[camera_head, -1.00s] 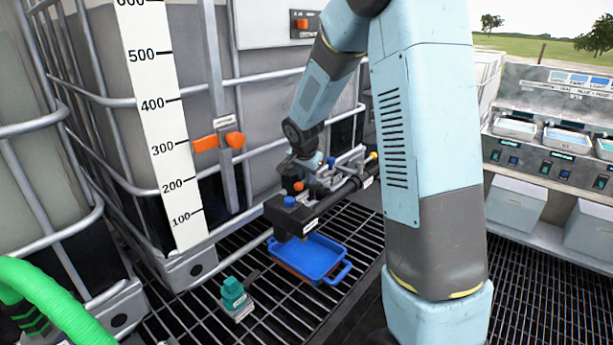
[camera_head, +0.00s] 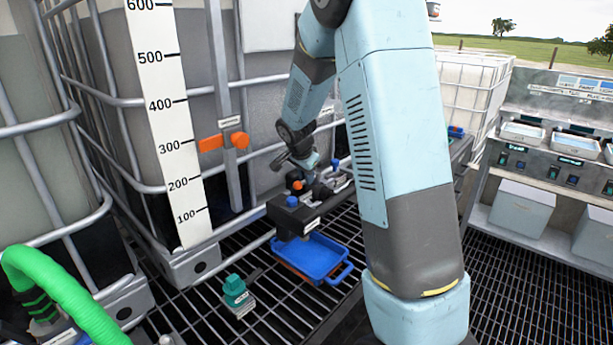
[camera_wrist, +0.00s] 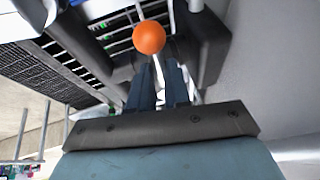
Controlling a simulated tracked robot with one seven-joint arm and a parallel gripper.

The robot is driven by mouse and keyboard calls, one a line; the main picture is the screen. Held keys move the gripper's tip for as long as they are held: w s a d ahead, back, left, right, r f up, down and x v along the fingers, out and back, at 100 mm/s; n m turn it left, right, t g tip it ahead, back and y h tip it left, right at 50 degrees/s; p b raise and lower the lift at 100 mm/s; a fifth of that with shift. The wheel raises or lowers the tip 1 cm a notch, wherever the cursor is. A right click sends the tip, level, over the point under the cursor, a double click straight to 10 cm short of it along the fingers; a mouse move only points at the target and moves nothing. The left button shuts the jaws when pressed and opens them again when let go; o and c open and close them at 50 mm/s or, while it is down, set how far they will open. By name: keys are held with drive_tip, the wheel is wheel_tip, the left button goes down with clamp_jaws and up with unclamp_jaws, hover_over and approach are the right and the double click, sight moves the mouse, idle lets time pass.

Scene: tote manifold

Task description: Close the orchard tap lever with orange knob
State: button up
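An orange ball knob (camera_head: 297,185) shows on the dark pipe manifold (camera_head: 285,215) beside the tank in the head view. In the wrist view the orange knob (camera_wrist: 149,38) is large and lies just beyond the fingertips, slightly left. A thin pale rod shows below the knob, near the gap between the fingers. My gripper (camera_wrist: 160,70) points at the knob with its two dark fingers close together and a narrow gap between them. I cannot tell whether they touch or grip the rod. In the head view my gripper is small and partly hidden among the valves. The tap labels are unreadable.
Blue knobs (camera_head: 292,201) stand on the same manifold. A blue tray (camera_head: 318,258) lies on the grating below it. A teal-topped object (camera_head: 235,290) stands to its left. A caged tank (camera_head: 180,100) with an orange handle (camera_head: 212,143) rises behind. A green hose (camera_head: 60,285) is at lower left.

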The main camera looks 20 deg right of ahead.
drive_tip(key=o, duration=0.4)
drive_tip(key=shift+w, duration=0.15)
drive_tip(key=shift+o, duration=0.2)
drive_tip(key=v, duration=1.3)
drive_tip(key=shift+a+r, duration=0.15)
drive_tip(key=shift+r, duration=0.15)
drive_tip(key=s+r+n+y, duration=0.1)
drive_tip(key=s+n, duration=0.3)
drive_tip(key=s, duration=0.7)
drive_tip(key=s+a+r+n+t+y, duration=0.1)
drive_tip(key=s+r+n, duration=0.2)
drive_tip(key=s, duration=0.8)
drive_tip(key=s+r+n+y, duration=0.1)
drive_tip(key=s+n, duration=0.4)
drive_tip(key=s, duration=0.6)
drive_tip(key=shift+a+r+n+t, duration=0.3)
drive_tip(key=shift+r+n, duration=0.1)
drive_tip(key=shift+r, duration=0.3)
